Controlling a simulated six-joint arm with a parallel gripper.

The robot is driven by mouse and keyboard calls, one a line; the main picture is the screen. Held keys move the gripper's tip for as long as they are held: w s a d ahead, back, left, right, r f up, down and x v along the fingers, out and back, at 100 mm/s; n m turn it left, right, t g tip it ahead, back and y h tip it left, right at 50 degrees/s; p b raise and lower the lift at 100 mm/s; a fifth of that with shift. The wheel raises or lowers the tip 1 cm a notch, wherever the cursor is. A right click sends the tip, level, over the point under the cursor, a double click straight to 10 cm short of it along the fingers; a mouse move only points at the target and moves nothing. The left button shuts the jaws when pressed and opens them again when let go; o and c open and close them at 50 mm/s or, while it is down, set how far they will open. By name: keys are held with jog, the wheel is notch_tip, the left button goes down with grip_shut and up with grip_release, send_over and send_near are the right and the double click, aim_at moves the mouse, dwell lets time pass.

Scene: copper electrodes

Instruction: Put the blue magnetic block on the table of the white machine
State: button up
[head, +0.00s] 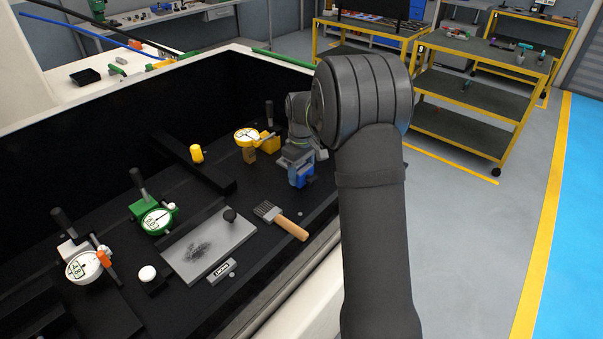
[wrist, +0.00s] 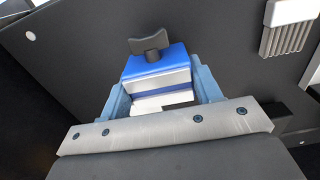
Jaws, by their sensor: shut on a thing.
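The blue magnetic block (wrist: 158,66) has a blue top, silver and blue side bands and a dark knob. In the wrist view it sits between the two blue fingers of my gripper (wrist: 160,92), which is shut on it. In the head view my gripper (head: 300,172) is at the right end of the white machine's dark table (head: 215,198), and a blue part shows there, partly hidden by my wrist. I cannot tell whether the block touches the table. The white machine's front edge (head: 312,290) runs below the dark table.
Further left are a grey plate (head: 208,245), a green dial gauge (head: 155,218) and a white-faced gauge (head: 83,266). A dark raised bar (head: 192,163) crosses the table.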

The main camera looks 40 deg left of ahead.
aim_at(302, 168)
jog(key=shift+f, duration=0.45)
jog(key=shift+f, duration=0.15)
jog(key=o, duration=1.3)
notch_tip(302, 168, up, 12)
jog(key=shift+r, duration=0.15)
